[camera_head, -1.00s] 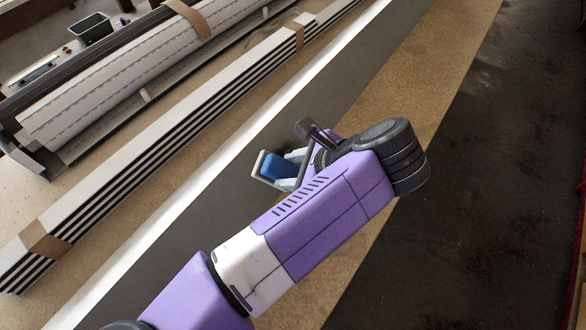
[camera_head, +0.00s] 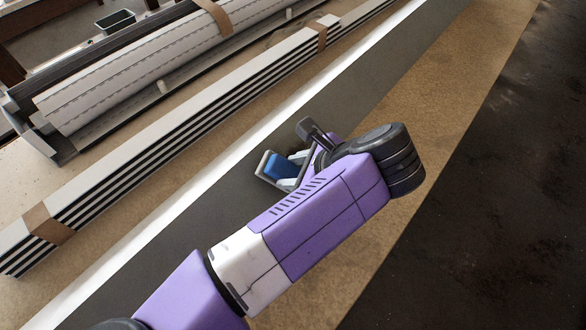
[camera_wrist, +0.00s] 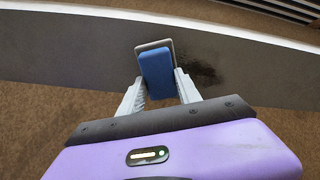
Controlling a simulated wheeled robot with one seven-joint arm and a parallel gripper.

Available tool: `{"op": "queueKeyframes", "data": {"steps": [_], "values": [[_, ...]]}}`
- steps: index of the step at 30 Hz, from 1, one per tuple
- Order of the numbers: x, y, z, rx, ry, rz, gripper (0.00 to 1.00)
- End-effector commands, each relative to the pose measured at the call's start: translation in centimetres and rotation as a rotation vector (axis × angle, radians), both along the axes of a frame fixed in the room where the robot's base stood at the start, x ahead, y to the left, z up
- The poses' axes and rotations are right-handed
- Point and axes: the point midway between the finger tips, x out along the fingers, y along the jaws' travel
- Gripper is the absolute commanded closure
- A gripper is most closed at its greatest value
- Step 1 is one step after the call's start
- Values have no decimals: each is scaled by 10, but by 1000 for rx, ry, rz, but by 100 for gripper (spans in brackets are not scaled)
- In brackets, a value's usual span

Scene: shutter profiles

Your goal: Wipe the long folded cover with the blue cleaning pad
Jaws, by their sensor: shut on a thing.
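The blue cleaning pad (camera_head: 282,167) has a pale grey plate along one side. In the wrist view the pad (camera_wrist: 156,68) sits between the fingertips. My gripper (camera_head: 292,171) is shut on it; the gripper also shows in the wrist view (camera_wrist: 160,80). The long folded cover (camera_head: 345,105) is a dark grey strip with a bright white edge, running diagonally across the head view; it also shows in the wrist view (camera_wrist: 255,75). The pad is over its grey face; contact is unclear. A dark smudge (camera_wrist: 205,72) shows on the face, right of the pad.
A stack of striped white profiles (camera_head: 180,140) with brown bands lies left of the cover. Beyond it are a large slatted roll (camera_head: 130,85) and a dark bin (camera_head: 115,21). The tan tabletop (camera_head: 440,110) right of the cover is bare, with dark floor (camera_head: 500,200) beyond.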

Motion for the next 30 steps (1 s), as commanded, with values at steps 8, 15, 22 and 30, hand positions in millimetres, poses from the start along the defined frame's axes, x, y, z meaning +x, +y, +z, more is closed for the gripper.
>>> {"op": "queueKeyframes", "data": {"steps": [8,15,22,30], "values": [[1,1,-2,0,0,0,100],[2,3,-5,0,-1,-1,100],[4,5,-8,0,0,0,100],[6,8,-12,0,0,0,100]]}}
